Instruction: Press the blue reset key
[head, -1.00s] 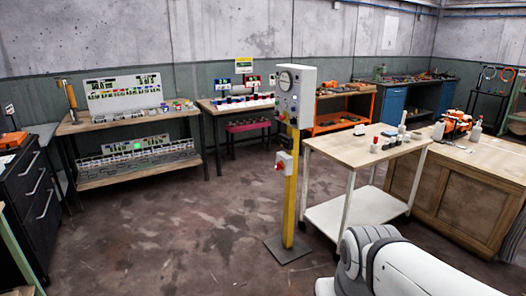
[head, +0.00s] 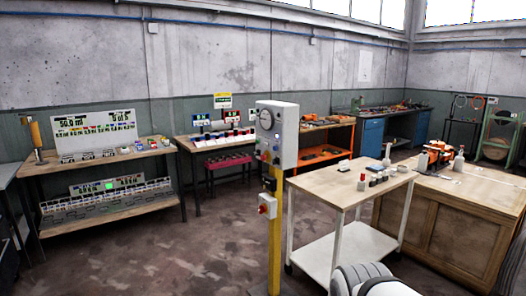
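A grey control box (head: 287,136) stands on a yellow post (head: 274,240) near the middle of the head view. Its left-facing panel carries a round dial (head: 266,119) and several small buttons and knobs below it. A bluish spot (head: 276,158) shows among them, but it is too small to tell whether it is the blue reset key. A smaller box with a red button (head: 263,208) is fixed lower on the post. My gripper is not in view; only a white and grey part of my arm shows at the bottom right.
A white-legged cart (head: 335,184) with small bottles and blocks stands just right of the post. A wooden cabinet (head: 445,222) is further right. Workbenches (head: 100,160) line the back wall. The floor (head: 170,262) left of the post is clear.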

